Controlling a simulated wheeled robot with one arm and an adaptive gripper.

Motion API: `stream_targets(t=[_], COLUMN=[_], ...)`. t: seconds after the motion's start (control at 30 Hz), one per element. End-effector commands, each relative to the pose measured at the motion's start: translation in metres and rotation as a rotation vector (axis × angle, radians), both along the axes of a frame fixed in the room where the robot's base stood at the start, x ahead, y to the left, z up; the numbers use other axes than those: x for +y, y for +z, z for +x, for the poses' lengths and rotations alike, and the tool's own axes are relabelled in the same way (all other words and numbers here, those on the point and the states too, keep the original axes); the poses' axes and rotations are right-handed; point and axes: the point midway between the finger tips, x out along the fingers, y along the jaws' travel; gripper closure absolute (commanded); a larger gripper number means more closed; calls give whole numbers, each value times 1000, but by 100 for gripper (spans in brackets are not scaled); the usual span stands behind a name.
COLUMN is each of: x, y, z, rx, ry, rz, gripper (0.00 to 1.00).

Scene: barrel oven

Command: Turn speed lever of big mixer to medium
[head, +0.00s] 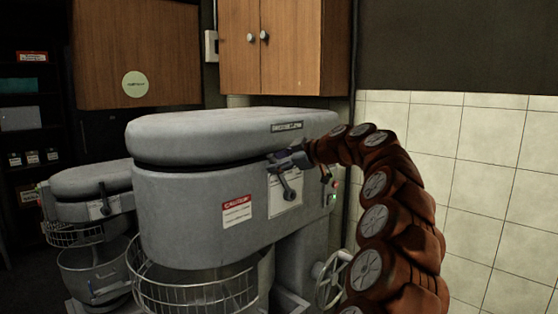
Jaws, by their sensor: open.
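The big mixer (190,215) is the large grey machine in the middle of the head view. Its speed lever (289,189) is a small grey handle on the side, hanging down with a rounded end, in front of a white label plate (284,203). My gripper (298,160) reaches in from the right and is open at the upper part of the lever. The gripper and arm end partly hide the lever's pivot. I cannot tell whether the fingers touch the lever.
A smaller mixer (92,183) stands at the left. A wire guard (190,294) and a handwheel (331,279) are low on the big mixer. Coloured buttons (333,195) sit right of the lever. A wooden cabinet (285,45) hangs above. A tiled wall (500,190) is at the right.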

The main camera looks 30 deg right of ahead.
Motion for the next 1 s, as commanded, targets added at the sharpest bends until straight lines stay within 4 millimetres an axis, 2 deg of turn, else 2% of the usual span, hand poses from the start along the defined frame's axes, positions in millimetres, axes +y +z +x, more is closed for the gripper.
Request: stream_targets(t=[0.17, 0.63, 1.0], x=[0, 0, 0], y=[0, 0, 0], z=[0, 0, 0], rx=[0, 0, 1], ry=[0, 0, 1], rz=[0, 0, 0], gripper=[50, 99, 100])
